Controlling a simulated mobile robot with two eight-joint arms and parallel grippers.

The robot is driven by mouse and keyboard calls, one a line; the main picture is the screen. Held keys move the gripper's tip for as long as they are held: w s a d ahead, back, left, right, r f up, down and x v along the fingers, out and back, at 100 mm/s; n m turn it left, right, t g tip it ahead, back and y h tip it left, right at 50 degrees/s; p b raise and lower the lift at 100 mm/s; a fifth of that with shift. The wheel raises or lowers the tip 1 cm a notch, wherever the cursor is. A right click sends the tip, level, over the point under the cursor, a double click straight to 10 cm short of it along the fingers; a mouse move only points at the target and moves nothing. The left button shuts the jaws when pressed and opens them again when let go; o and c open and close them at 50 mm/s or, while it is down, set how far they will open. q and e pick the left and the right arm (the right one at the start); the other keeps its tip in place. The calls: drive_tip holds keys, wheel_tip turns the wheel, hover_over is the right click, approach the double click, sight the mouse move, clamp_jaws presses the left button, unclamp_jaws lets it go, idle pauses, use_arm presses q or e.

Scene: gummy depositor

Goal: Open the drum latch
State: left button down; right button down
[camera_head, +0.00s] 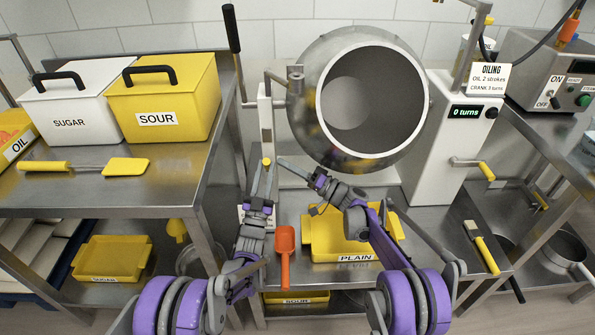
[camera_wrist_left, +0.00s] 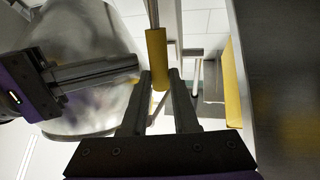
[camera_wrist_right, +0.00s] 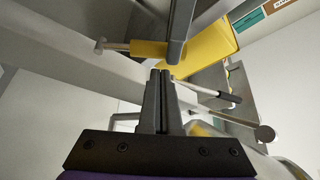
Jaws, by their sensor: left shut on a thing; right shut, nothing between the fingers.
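The latch's small yellow grip (camera_head: 266,161) is on the white post left of the steel drum (camera_head: 313,100). In the left wrist view, the yellow grip (camera_wrist_left: 157,55) hangs on a thin metal rod. My left gripper (camera_head: 265,172) is shut on the lower part of this grip, which its fingers partly hide. My right gripper (camera_head: 285,163) is shut and empty, just right of the grip and below the drum. In the right wrist view, the yellow grip (camera_wrist_right: 149,48) lies just beyond its closed fingertips (camera_wrist_right: 161,75), with a dark left finger crossing it.
A long black-handled lever (camera_head: 232,28) stands left of the post. The control box (camera_head: 440,140) with a yellow-handled crank (camera_head: 487,171) stands right of the drum.

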drive_tip(key=x, duration=0.3)
drive_tip(key=shift+w+a+r, duration=0.1)
drive_tip(key=shift+a, duration=0.1)
